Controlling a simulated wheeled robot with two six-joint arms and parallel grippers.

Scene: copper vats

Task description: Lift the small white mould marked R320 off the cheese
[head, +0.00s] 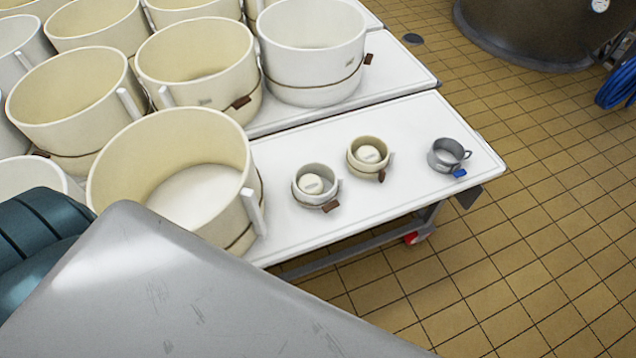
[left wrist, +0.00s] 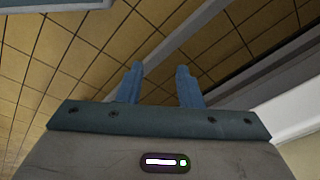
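Two small round moulds stand on the white table (head: 290,235). The nearer one is a white mould (head: 299,197) with a pale round cheese (head: 310,184) inside, a cord around it and a brown tag. The other is a cream mould (head: 354,163) with a similar cheese and tag, just behind and to the right. I cannot read the R320 marking on either. My left gripper (left wrist: 159,70) shows in the left wrist view with its two blue fingers apart and nothing between them. It is away from both moulds. My right gripper is not in view.
A grey metal jug (head: 446,156) with a blue tag stands near the table's right end. A large cream mould (head: 180,140) stands close on the left, with several more large moulds behind. The tabletop between the small moulds and jug is clear. Tiled floor (head: 540,230) lies right.

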